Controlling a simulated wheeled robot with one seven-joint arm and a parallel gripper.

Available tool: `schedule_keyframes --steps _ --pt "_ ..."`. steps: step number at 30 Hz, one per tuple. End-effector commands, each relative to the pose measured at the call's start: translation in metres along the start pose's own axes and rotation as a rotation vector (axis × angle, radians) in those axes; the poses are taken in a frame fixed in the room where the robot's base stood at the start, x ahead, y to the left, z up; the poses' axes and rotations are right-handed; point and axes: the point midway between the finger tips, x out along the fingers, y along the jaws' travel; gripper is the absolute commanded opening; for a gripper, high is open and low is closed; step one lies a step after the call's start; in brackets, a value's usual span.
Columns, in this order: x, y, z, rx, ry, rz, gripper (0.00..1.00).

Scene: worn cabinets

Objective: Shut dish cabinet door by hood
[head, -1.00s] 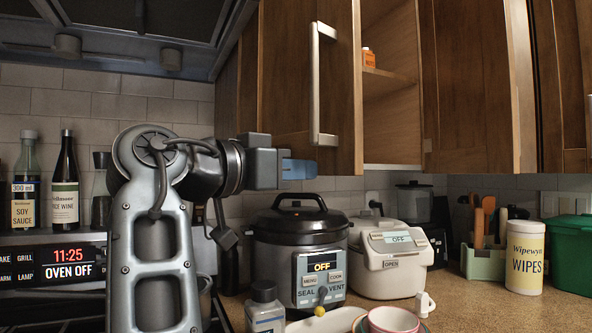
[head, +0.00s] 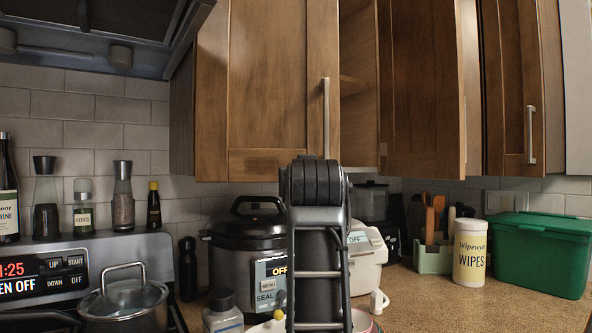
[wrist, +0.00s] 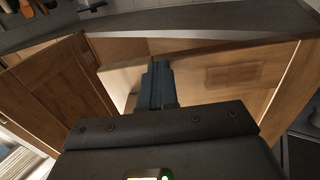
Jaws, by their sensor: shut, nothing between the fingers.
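The dish cabinet door by the hood (head: 268,95) is a brown wooden panel with a vertical metal handle (head: 325,118) at its right edge. It stands partly open; a narrow strip of the cabinet inside (head: 358,110) with a shelf shows to its right. My arm stands upright in front of it in the head view and hides my gripper there. In the wrist view my gripper (wrist: 157,84) is shut and empty, its fingers in front of wooden panels. I cannot tell whether the fingertips touch a panel.
A neighbouring cabinet door (head: 425,90) stands to the right of the opening. The range hood (head: 90,40) is at upper left. Below are a pressure cooker (head: 245,232), a wipes canister (head: 469,252) and a green box (head: 541,252). A lidded pot (head: 124,300) sits at left.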

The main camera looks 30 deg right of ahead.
Motion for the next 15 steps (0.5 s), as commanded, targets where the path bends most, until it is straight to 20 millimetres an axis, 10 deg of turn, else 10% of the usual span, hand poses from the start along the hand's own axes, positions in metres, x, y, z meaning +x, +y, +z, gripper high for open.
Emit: schedule_keyframes --steps 15 --pt "0.096 -0.004 0.000 0.002 -0.003 -0.402 0.00"
